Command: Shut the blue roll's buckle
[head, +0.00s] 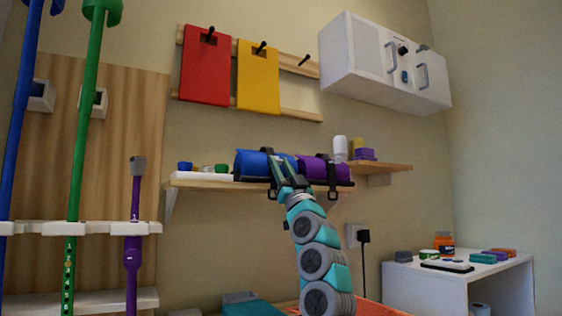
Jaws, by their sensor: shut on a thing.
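The blue roll (252,163) lies on the wall shelf in the head view, left of the purple roll (312,169). A dark strap crosses the blue roll near its right end. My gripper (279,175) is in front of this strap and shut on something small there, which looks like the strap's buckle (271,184). The gripper hides part of the strap and roll. The buckle is too small and covered to tell whether it is fastened. A black strap (331,168) goes around the purple roll and hangs below it.
The wooden shelf (210,185) also bears small coloured items at left and a white bottle (340,148) at right. A white cabinet (355,60) hangs above right. Red (206,75) and yellow (258,80) boards hang above. Poles stand left; a white table (425,279) stands right.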

